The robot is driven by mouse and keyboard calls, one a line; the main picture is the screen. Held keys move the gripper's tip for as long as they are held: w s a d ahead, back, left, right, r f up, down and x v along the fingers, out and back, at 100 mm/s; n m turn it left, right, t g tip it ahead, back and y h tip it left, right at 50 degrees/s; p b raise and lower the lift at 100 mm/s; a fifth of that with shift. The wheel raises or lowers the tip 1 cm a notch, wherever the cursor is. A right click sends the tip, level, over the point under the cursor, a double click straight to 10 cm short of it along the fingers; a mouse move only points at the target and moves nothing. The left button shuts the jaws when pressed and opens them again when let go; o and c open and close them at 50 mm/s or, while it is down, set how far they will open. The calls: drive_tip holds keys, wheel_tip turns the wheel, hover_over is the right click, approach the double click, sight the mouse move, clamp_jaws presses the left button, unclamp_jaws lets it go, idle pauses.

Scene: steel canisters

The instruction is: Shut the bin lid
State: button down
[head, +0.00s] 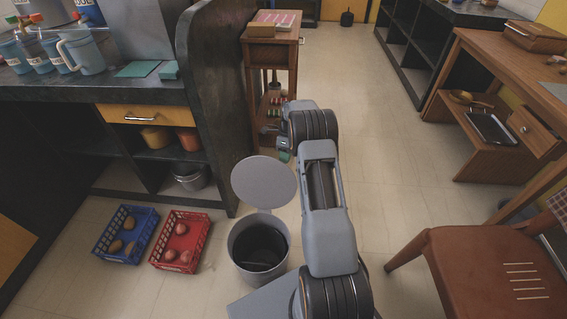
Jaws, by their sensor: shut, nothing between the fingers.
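The bin (237,253) is a grey round canister with a dark inside, standing on the floor left of my arm. Its round grey lid (264,181) is open, raised at the bin's far side. My arm reaches forward past the bin on its right. My gripper (270,132) is small in view at the far end of the arm, beyond the lid and apart from it. It is shut and empty, and partly hidden by my wrist.
A blue crate (126,234) and a red crate (181,241) with round items lie on the floor left of the bin. A dark counter (100,92) stands behind them. A brown chair (490,268) is at the right. The middle floor is clear.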

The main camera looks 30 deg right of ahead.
drive_tip(key=shift+s+a, duration=0.6)
drive_tip(key=shift+a, duration=0.1)
drive_tip(key=shift+r, duration=0.1)
